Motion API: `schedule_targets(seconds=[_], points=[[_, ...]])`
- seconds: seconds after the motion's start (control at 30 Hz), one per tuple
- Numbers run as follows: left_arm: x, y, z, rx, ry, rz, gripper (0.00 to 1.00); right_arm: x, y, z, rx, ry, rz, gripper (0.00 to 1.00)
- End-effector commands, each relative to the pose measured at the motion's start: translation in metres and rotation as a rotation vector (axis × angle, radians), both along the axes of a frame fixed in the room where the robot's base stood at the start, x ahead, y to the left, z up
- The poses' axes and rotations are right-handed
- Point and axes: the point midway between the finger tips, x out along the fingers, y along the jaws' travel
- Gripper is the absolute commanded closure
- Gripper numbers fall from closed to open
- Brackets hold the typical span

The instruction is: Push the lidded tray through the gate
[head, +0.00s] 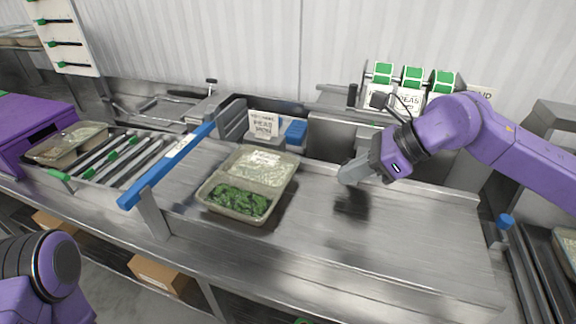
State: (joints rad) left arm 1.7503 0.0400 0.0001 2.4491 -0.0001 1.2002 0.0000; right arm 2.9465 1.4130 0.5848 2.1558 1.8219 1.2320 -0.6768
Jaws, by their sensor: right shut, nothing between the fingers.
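The tray (248,184) lies flat on the metal counter near the middle of the head view. It has white rice in the far part and green vegetables in the near part; a clear lid seems to cover it, but this is hard to tell. The gate (170,163) with a blue bar spans the counter to the left of the tray. My right gripper (346,177) is shut and empty, a little above the counter to the right of the tray and apart from it. My left gripper is out of view; only part of my left arm shows at the lower left.
Rollers (115,158) lie beyond the gate, with another filled tray (68,143) near a purple machine (30,120). A bin with a peas label (264,125) and a blue block (296,132) stand behind the tray. The counter (400,240) at right is clear.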

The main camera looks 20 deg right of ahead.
Motion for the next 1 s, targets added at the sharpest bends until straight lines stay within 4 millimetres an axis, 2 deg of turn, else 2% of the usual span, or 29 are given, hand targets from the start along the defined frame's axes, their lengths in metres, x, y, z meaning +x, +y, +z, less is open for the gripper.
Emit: schedule_targets(seconds=[0.17,0.57,0.6,0.8,1.0], points=[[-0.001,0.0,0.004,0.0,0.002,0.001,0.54,0.002,0.009,-0.01,-0.004,-0.001,-0.001,1.0],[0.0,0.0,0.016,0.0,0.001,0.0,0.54,0.039,0.059,-0.075,-0.005,0.009,-0.001,1.0],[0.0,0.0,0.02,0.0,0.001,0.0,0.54,0.045,0.066,-0.07,-0.006,0.005,-0.002,1.0],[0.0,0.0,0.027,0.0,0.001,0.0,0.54,0.059,0.087,-0.071,-0.002,0.004,-0.002,1.0],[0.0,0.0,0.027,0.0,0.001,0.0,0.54,0.062,0.091,-0.072,0.001,0.001,-0.003,1.0]])
